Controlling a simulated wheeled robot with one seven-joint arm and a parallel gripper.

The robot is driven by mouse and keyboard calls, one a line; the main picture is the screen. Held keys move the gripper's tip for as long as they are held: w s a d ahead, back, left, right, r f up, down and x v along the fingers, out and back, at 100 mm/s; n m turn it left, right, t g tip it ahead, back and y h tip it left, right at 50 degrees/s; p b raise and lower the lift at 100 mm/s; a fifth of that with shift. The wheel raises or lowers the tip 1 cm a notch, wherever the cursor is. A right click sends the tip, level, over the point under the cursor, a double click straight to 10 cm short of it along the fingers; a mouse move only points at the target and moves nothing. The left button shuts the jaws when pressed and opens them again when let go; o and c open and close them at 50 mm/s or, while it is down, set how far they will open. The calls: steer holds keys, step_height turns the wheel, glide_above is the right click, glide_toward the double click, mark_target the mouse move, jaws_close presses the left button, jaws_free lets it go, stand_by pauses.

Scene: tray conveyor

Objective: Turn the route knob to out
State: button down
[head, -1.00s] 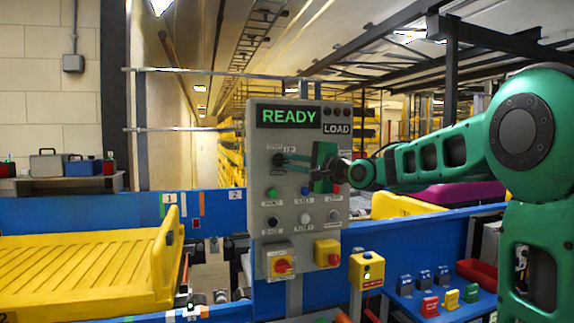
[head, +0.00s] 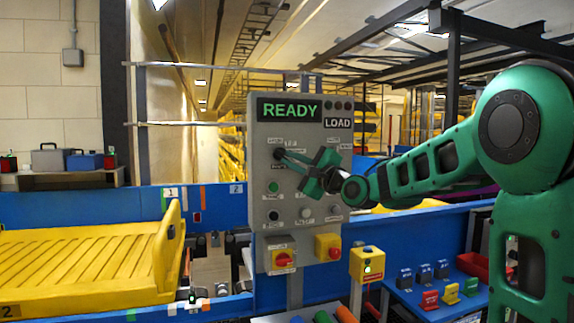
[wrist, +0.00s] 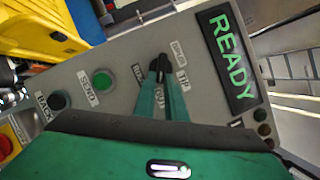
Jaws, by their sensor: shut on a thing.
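The grey control panel (head: 257,213) stands upright in the middle of the head view. A small black knob (wrist: 160,63) sits in its upper part, with small labels around it. In the head view the knob (head: 278,154) is at the panel's upper left, partly covered by the fingers. My green gripper (head: 284,155) reaches in from the right, its fingertips at the knob. In the wrist view the two fingers (wrist: 161,77) close on the knob. The pointer direction and most labels are too small or hidden to tell.
A display (head: 289,110) reads READY, with LOAD beside it. Green (wrist: 102,80) and black (wrist: 57,100) buttons lie close to my fingers. A red switch (head: 283,260) is lower down. A yellow tray (head: 85,265) rests at the left; coloured blocks (head: 430,298) stand at the right.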

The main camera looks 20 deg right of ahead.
steer(key=shift+w+d+f, duration=0.1)
steer(key=shift+d+f, duration=0.05)
steer(key=shift+f, duration=0.25)
steer(key=c, duration=1.8)
jaws_free()
steer(key=shift+r, duration=0.2)
steer(key=v, duration=1)
steer(key=shift+s+f, duration=0.2)
steer(key=shift+s, duration=0.1)
steer(key=shift+d, duration=0.1)
